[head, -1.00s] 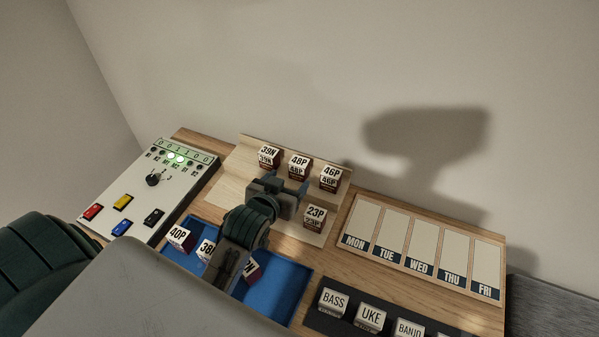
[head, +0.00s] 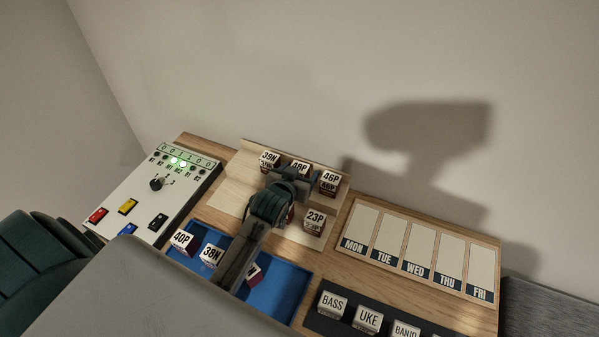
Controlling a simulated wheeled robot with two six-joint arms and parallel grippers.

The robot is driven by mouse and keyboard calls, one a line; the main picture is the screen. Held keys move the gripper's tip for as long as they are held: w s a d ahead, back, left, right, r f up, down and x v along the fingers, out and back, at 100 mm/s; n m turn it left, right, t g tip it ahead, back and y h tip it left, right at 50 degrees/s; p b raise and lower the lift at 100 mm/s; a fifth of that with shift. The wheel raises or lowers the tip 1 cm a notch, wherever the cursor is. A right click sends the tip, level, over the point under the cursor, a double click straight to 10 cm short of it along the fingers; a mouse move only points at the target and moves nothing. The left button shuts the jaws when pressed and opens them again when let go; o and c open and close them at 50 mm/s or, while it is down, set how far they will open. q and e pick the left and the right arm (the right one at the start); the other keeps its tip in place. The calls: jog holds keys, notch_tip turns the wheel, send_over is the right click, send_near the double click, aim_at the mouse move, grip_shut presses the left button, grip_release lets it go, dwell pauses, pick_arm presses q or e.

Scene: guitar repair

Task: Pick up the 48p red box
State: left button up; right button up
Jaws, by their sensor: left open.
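The 48P box (head: 300,167) stands in the back row of the light wooden rack (head: 229,190), between the 39N box (head: 269,160) and the 46P box (head: 330,182). Only its white labelled top shows well; my gripper hides its front. My left gripper (head: 296,178) is open and right at the front of the 48P box. I cannot tell whether the fingers touch it. My right gripper is not in view.
The 23P box (head: 315,222) stands close to the right of my left gripper. A blue tray (head: 281,290) in front holds the 40P box (head: 182,241), the 38N box (head: 211,255) and another box. A control panel (head: 160,190) is at left, weekday slots (head: 420,250) at right.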

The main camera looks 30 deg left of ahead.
pick_arm(q)
jog(key=shift+c, duration=0.2)
jog(key=c, duration=1.1)
jog(key=shift+r, duration=0.15)
